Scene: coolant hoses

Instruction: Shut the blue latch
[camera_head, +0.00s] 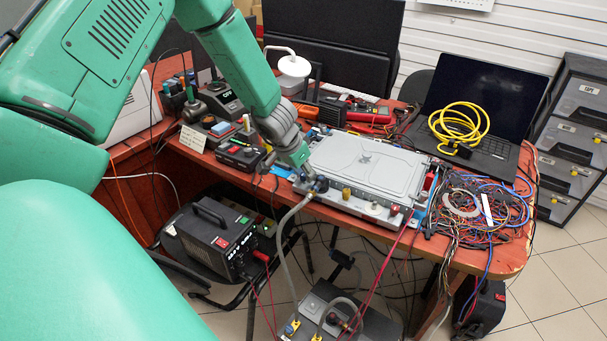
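A grey metal case (365,165) with a flat lid lies on the red-brown table. My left gripper (304,172) reaches down to the case's front left corner. Its fingertips are close to a dark blue fitting (320,184), where a grey hose (283,243) meets the case. I cannot tell whether the fingers touch it or whether they are open. Another blue part (420,215) shows at the case's front right corner. Which blue part is the latch, and its position, are too small to tell. My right gripper is not in view.
A tangle of wires (485,210) covers the table's right end, beside a laptop (490,100) with a coiled yellow cable (459,123). Meters and tools crowd the left and back. A dark unit (340,315) with hoses stands below the table's front edge.

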